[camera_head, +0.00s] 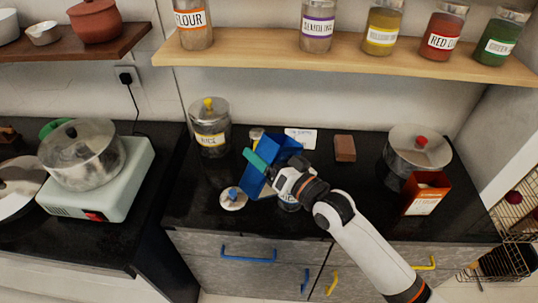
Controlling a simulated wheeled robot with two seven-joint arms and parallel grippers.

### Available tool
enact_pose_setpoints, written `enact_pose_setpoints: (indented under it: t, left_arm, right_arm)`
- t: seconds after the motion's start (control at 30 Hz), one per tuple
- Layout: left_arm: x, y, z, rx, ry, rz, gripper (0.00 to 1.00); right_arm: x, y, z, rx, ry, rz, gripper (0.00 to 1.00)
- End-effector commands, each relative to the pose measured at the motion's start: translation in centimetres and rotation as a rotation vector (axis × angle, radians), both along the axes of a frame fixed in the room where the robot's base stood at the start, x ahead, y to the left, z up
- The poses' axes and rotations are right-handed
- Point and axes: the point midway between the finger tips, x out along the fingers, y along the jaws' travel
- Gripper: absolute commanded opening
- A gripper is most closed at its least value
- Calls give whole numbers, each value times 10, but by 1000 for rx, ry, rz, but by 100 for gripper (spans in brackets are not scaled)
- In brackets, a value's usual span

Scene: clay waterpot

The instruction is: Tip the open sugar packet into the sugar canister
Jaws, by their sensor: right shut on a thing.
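My right gripper (268,168) is shut on a blue packet (284,147) and holds it tilted above the middle of the black counter. The packet's lower end (254,183) points down and left. A teal strip crosses the packet at the fingers. A round lid with a blue knob (232,199) lies on the counter to the left. Part of a canister (289,204) shows under my right wrist. The gripper and packet hide most of it, and I cannot tell whether any sugar is falling. My left gripper is not in view.
A glass jar with a yellow knob (211,133) stands behind left. A brown block (345,148) and a white card (301,138) lie behind. A pot (418,152) and an orange-red packet (426,194) stand right. A jar shelf (345,58) hangs above.

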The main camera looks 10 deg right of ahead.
Motion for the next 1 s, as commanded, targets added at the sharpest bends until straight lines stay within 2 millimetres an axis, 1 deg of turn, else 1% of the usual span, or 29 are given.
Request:
enact_pose_setpoints:
  t: [0.03, 0.1, 0.5, 0.87, 0.9, 1.0]
  left_arm:
    - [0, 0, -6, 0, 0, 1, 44]
    - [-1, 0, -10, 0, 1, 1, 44]
    - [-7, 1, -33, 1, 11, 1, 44]
    - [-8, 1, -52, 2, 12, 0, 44]
    - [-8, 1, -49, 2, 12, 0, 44]
    - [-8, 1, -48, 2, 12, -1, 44]
  right_arm:
    - [0, 1, -5, 30, 15, 0, 55]
    - [-1, 1, -10, 68, 41, 1, 55]
    - [-3, 5, -33, 289, 186, 1, 55]
    - [-5, 8, -54, 487, 314, 1, 55]
    - [-5, 7, -50, 480, 309, 1, 55]
    - [-5, 7, -50, 478, 309, 1, 55]
